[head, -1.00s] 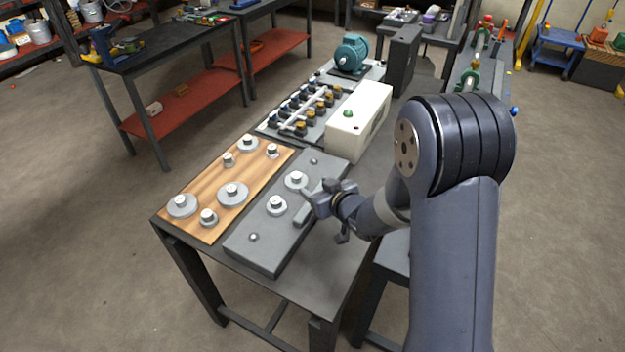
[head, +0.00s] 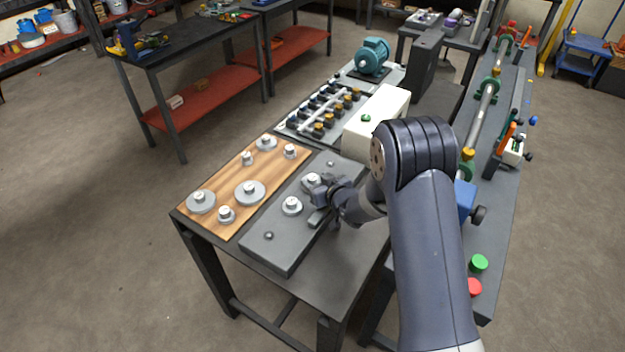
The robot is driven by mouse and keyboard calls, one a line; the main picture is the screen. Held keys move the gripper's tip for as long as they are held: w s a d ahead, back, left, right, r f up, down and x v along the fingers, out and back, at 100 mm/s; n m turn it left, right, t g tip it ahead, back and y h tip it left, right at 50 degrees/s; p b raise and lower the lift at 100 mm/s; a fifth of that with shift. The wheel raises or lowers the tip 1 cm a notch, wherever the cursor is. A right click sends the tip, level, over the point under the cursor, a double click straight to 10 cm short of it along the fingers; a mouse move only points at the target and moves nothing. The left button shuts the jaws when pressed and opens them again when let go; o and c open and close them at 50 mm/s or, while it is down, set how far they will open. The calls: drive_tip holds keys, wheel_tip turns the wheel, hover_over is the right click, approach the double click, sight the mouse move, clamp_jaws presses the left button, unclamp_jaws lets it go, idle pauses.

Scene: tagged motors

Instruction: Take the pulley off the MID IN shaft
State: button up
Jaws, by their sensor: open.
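A dark grey block (head: 285,257) lies on the near table, with two silver pulleys on it between two small bare stubs. The far pulley (head: 311,179) is partly covered by my gripper (head: 318,188). The near pulley (head: 292,206) is in clear view, apart from the gripper. My gripper comes in from the right, at the far pulley, with its jaws open. I cannot tell whether the fingers straddle or touch that pulley. No shaft label can be read, so I cannot tell which pulley is on MID IN.
A wooden board (head: 237,176) to the left carries several silver pulleys. Behind the block stand a white box (head: 388,105) with a green button and a rack of small fittings (head: 322,112). A teal motor (head: 373,56) is further back. A long bench runs along the right.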

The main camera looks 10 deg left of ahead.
drive_tip(key=shift+w+a+f, duration=0.2)
drive_tip(key=shift+w+a, duration=0.15)
drive_tip(key=shift+c, duration=0.3)
drive_tip(key=c, duration=1.1)
